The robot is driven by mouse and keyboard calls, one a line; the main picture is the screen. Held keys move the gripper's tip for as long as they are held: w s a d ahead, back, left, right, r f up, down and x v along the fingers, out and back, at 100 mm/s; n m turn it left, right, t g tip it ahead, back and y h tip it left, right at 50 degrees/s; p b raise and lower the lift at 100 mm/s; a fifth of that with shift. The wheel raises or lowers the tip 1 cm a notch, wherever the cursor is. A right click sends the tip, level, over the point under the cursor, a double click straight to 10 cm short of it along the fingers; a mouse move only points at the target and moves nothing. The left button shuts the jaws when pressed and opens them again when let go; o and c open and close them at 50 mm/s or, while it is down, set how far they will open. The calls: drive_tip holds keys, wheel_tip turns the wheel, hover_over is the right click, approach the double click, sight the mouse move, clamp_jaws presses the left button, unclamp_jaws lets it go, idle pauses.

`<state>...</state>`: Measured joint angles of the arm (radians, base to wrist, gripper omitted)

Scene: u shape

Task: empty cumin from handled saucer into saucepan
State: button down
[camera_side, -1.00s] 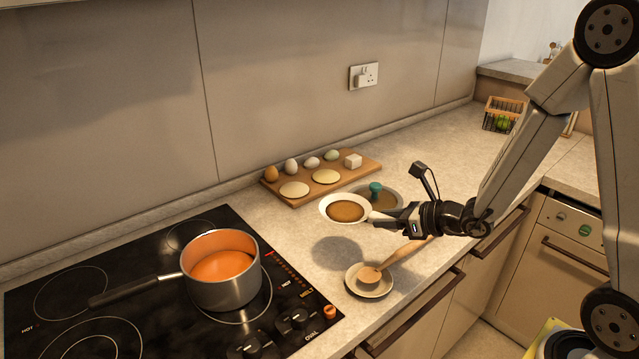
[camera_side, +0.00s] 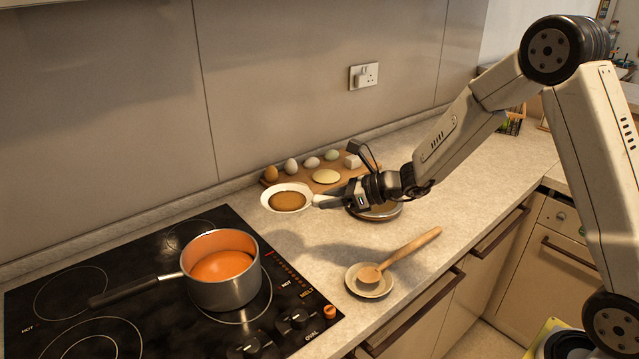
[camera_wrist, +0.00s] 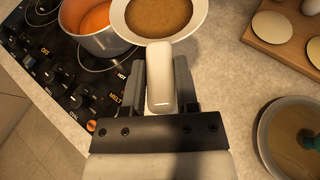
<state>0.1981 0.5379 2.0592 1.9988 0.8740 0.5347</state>
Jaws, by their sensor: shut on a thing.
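The white handled saucer (camera_side: 270,205) holds brown cumin (camera_side: 288,201). It is in the air, about level, to the right of and behind the saucepan in the side view. My gripper (camera_side: 326,199) is shut on its handle; in the wrist view the pale handle (camera_wrist: 159,80) sits between the two fingers, with the saucer rim (camera_wrist: 200,14) and cumin (camera_wrist: 160,14) beyond. The saucepan (camera_side: 228,291) stands on the hob with orange contents (camera_side: 222,266) and a dark handle pointing left. It also shows at the top left of the wrist view (camera_wrist: 103,45).
A wooden spoon (camera_side: 405,252) rests on a small dish (camera_side: 352,283) at the counter front. A board (camera_side: 340,186) with eggs and pale rounds stands behind. A round dish (camera_side: 385,213) is partly hidden under my gripper. The black hob (camera_side: 130,262) has knobs at its right.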

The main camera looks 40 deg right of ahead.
sight(263, 201)
drive_tip(key=w+a+n+g+y, duration=0.1)
drive_tip(key=w, duration=0.1)
drive_tip(key=w+a+n, duration=0.1)
drive_tip(key=a, duration=0.1)
drive_tip(key=w+a+n+g+y, duration=0.1)
drive_tip(key=w, duration=0.1)
drive_tip(key=shift+w+a+f+g+y, duration=0.2)
drive_tip(key=shift+w+a+g+y, duration=0.1)
drive_tip(key=shift+w+a, duration=0.1)
drive_tip(key=w+a+n+g, duration=0.1)
drive_tip(key=a, duration=0.1)
drive_tip(key=w+a+f+n+g+y, duration=0.1)
drive_tip(key=w+a, duration=0.1)
drive_tip(key=w+a+f+n+g, duration=0.1)
drive_tip(key=a, duration=0.1)
drive_tip(key=shift+w+f+n+g+y, duration=0.2)
drive_tip(key=shift+w+n+g+y, duration=0.1)
drive_tip(key=shift+y, duration=0.1)
drive_tip(key=shift+w+a+f+n+g, duration=0.15)
drive_tip(key=shift+a+f+n+g, duration=0.1)
drive_tip(key=shift+a, duration=0.1)
drive_tip(key=shift+w+a+f+n+g, duration=0.1)
drive_tip(key=shift+w+a+n+g, duration=0.05)
drive_tip(key=shift+a+g, duration=0.15)
drive_tip(key=shift+a+r+t, duration=0.1)
drive_tip(key=shift+r+t, duration=0.05)
drive_tip(key=shift+t, duration=0.2)
